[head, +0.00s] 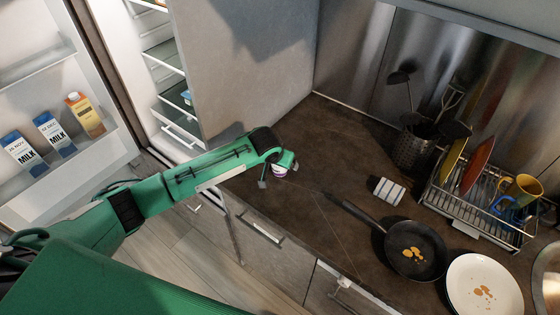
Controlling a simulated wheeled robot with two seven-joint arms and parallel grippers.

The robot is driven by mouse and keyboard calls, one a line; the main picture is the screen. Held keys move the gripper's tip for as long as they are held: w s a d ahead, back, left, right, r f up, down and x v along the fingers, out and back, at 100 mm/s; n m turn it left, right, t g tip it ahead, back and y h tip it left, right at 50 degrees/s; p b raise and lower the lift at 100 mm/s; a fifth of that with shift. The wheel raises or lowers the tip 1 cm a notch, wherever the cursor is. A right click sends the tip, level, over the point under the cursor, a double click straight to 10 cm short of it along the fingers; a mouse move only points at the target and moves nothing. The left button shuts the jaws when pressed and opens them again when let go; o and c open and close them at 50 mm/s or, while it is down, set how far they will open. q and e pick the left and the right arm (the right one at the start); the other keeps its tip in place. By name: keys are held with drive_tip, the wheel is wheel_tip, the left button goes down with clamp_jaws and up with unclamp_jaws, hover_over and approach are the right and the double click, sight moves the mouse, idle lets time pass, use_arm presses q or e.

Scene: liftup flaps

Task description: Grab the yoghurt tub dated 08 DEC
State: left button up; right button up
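A small white and purple tub (280,170) shows at the end of my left arm, above or on the dark counter near its front left corner. My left gripper (278,174) has its fingers to either side of this tub. I cannot tell whether they press on it or whether it rests on the counter. Its date is too small to read. A small bluish item (187,97) sits on a shelf inside the open fridge; its label is unreadable. My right gripper is not in view.
The fridge door (50,85) stands open at left with milk cartons (55,133) and an orange carton (86,114). On the counter (330,155) are a striped block (388,191), a pan (415,265), a plate (460,285), a dish rack (465,220) and a utensil holder (412,148).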

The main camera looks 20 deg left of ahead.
use_arm(q)
drive_tip(key=shift+w+f, duration=0.25)
drive_tip(key=shift+f, duration=0.15)
drive_tip(key=shift+s, duration=0.1)
drive_tip(key=c, duration=1.1)
drive_tip(key=shift+c, duration=0.2)
drive_tip(key=shift+r, duration=0.1)
